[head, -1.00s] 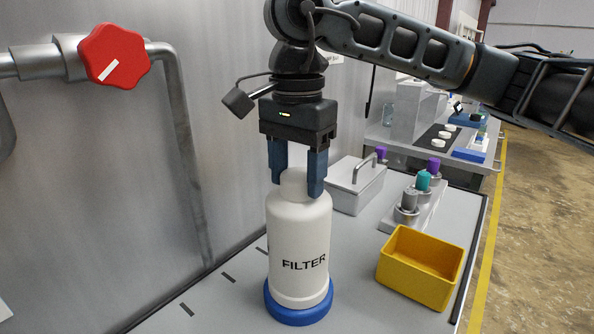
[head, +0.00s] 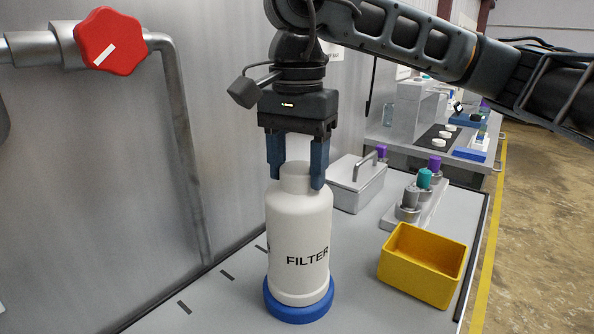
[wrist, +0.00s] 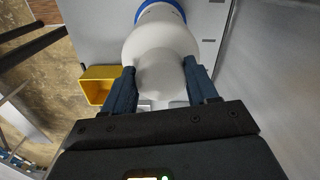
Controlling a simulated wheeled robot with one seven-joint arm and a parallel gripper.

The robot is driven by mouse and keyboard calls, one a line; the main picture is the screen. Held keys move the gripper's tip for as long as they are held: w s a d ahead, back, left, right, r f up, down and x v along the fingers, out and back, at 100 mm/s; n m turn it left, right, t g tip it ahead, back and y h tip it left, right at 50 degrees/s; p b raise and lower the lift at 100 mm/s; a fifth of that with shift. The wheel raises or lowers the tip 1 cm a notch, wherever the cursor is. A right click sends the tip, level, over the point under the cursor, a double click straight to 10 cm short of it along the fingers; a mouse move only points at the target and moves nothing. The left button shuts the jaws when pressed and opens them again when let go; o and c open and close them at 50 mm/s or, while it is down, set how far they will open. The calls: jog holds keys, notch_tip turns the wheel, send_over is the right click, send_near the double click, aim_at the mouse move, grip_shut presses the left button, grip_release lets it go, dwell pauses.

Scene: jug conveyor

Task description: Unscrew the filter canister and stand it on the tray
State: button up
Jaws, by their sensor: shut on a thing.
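The filter canister (head: 299,235) is a white bottle-shaped vessel marked FILTER. It is upright, with its foot in a round blue base (head: 297,312) on the grey bench. My gripper (head: 298,180) comes straight down from above and is shut on the canister's narrow neck, one blue finger on each side. In the wrist view the canister (wrist: 160,45) shows between the fingers (wrist: 163,85), with the blue base partly visible beyond it. The canister hides the middle of the base, so I cannot tell whether any thread is engaged.
A yellow bin (head: 395,272) stands to the right of the canister. Behind it are a grey lidded box (head: 345,188) and a rack (head: 425,203) with several capped cylinders. A red knob (head: 110,42) and pipe are on the wall at left. Bench in front is mostly clear.

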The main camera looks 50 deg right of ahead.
jog(key=shift+r, duration=0.1)
jog(key=shift+r, duration=1.45)
notch_tip(320, 180, up, 18)
jog(key=p, duration=0.7)
jog(key=shift+f, duration=0.2)
dwell(1.1)
dwell(0.5)
